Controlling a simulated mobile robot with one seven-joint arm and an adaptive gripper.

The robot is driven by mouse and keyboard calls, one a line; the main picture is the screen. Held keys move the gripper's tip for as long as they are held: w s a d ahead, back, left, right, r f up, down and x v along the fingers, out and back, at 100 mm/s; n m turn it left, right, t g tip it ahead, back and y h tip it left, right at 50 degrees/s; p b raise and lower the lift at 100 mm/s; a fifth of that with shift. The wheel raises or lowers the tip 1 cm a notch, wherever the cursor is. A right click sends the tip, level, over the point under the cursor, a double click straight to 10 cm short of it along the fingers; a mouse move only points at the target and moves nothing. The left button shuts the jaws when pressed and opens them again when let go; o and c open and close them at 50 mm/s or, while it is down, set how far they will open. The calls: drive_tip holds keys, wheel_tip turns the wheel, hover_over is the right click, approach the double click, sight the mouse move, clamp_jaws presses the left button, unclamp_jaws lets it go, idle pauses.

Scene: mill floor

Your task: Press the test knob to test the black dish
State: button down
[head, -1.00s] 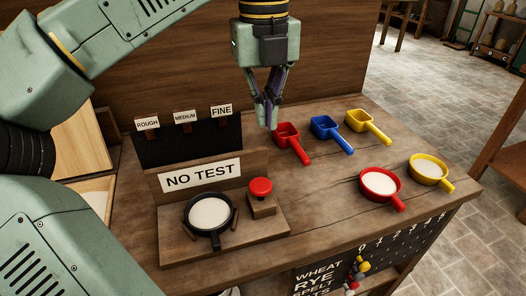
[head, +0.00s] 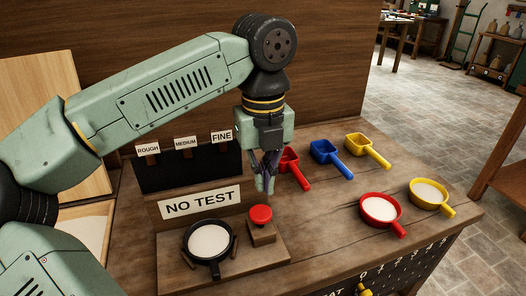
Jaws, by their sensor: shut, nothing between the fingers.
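The red test knob (head: 261,214) sits on a small wooden block at the right of the test stand (head: 172,256). The black dish (head: 187,242) holds white flour and rests between wooden pegs on the stand, left of the knob. The sign (head: 200,201) behind them reads NO TEST. My gripper (head: 267,190) is shut and empty, pointing down. It appears above and slightly behind the knob, with a small gap in the picture. It partly hides the red scoop.
Red (head: 292,170), blue (head: 330,155) and yellow (head: 366,149) scoops lie behind on the right. A red dish (head: 380,209) and a yellow dish (head: 430,193), both with flour, stand near the right edge. A black board (head: 186,169) carries ROUGH, MEDIUM and FINE labels.

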sight(263, 211)
wheel_tip(263, 211, down, 6)
drive_tip(key=shift+r+p, duration=0.2)
drive_tip(key=shift+p, duration=0.35)
drive_tip(key=shift+f, duration=0.1)
wheel_tip(263, 211, down, 3)
drive_tip(key=b, duration=0.3)
drive_tip(key=shift+r, duration=0.25)
idle(0.3)
drive_tip(key=shift+r, duration=0.5)
wheel_tip(263, 211, up, 13)
